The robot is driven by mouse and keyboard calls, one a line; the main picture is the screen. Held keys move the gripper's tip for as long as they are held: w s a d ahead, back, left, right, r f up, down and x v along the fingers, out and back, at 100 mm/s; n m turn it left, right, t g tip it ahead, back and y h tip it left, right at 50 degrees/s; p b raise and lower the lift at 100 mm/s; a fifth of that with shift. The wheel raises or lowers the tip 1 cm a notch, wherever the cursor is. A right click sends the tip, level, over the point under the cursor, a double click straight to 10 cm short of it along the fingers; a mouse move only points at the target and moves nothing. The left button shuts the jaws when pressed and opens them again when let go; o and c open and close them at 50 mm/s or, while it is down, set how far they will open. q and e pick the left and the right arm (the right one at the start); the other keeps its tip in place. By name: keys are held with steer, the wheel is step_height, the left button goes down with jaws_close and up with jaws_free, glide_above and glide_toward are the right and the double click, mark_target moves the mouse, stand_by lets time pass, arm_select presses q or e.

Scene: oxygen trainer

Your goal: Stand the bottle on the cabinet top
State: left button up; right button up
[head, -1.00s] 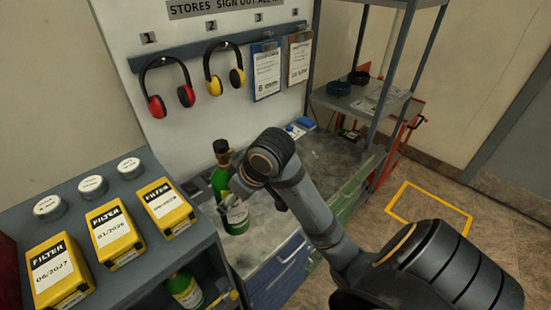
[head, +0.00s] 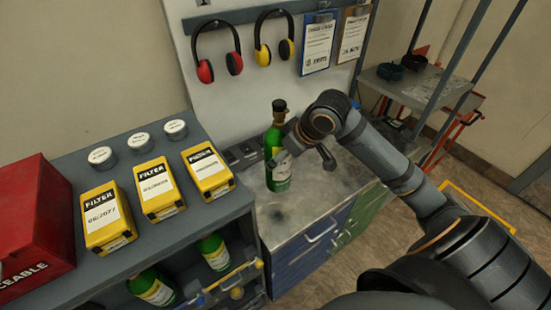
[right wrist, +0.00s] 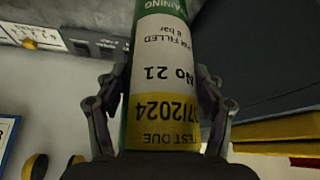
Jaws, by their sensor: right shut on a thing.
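The green bottle (head: 270,173) with a black cap and a white and yellow label is upright over the grey cabinet top (head: 325,190) in the head view. I cannot tell whether its base touches the surface. My right gripper (head: 283,148) is shut around the bottle's middle from the right. In the right wrist view the bottle (right wrist: 165,60) sits between the fingers of my right gripper (right wrist: 158,88), and its label reads "No 21" and "07/2024". The bottle's base is outside the wrist view. My left gripper is not in view.
A shelf unit (head: 190,235) on the left carries yellow filter boxes (head: 158,187) and white tins, with more green bottles (head: 152,287) below. A red box (head: 35,215) stands far left. Ear defenders (head: 218,66) hang behind. The cabinet top's front is clear.

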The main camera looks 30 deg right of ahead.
steer(key=w+d+f+p, duration=0.3)
steer(key=d+f, duration=0.3)
steer(key=f, duration=0.4)
steer(key=shift+w+d, duration=0.25)
steer(key=shift+w, duration=0.3)
steer(key=o, duration=1.8)
steer(key=shift+s+f, duration=0.1)
steer(key=shift+s, duration=0.1)
